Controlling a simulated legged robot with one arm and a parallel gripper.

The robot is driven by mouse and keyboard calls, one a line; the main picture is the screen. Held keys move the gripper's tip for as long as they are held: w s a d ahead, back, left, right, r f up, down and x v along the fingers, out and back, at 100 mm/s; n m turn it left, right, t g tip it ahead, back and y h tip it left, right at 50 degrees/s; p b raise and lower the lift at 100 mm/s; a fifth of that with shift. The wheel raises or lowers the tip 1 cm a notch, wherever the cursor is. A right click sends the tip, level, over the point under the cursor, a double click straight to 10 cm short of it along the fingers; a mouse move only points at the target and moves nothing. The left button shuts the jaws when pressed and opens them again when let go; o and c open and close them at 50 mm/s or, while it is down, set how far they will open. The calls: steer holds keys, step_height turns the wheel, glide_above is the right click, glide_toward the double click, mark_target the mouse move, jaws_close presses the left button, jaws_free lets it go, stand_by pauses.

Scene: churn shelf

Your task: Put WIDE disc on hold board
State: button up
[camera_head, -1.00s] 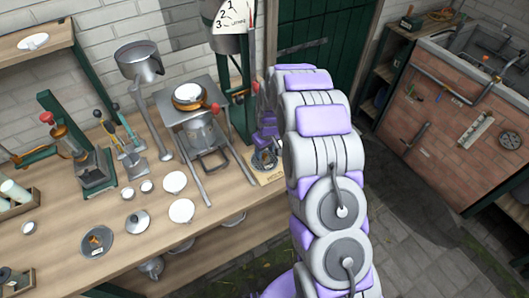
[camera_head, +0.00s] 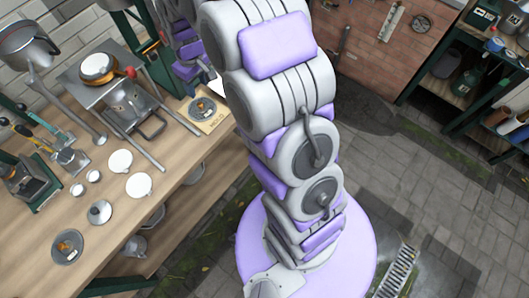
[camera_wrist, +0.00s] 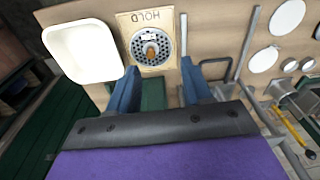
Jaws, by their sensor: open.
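A round grey perforated disc with an orange-brown knob (camera_head: 203,107) lies on the wooden hold board (camera_head: 217,123) at the bench's right end. In the wrist view, the disc (camera_wrist: 151,46) lies flat on the board, below the printed word HOLD on the board (camera_wrist: 129,19). My gripper (camera_wrist: 160,88) is open and empty, with its blue fingers apart and short of the disc in the picture. Another dark grey disc with an orange knob (camera_head: 67,247) lies at the bench's near left. I cannot read a WIDE label on either disc.
A white square container (camera_wrist: 83,51) stands beside the board in the wrist view. A metal stand (camera_head: 125,100) with long bars is left of the board. Several white discs (camera_head: 120,161) lie on the bench. Paved floor (camera_head: 440,210) is open at the right.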

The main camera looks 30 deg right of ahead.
steer(key=s+r+m+g, duration=0.1)
steer(key=s+r, duration=0.3)
steer(key=s, duration=0.8)
steer(key=s+r+m, duration=0.1)
steer(key=s+r, duration=0.3)
steer(key=s, duration=0.8)
steer(key=s+r+m+g, duration=0.1)
steer(key=s+r, duration=0.3)
steer(key=s, duration=0.8)
steer(key=shift+s+d+m+g+h, duration=0.25)
steer(key=shift+d+m+g+h, duration=0.05)
steer(key=shift+m, duration=0.3)
steer(key=shift+c, duration=0.7)
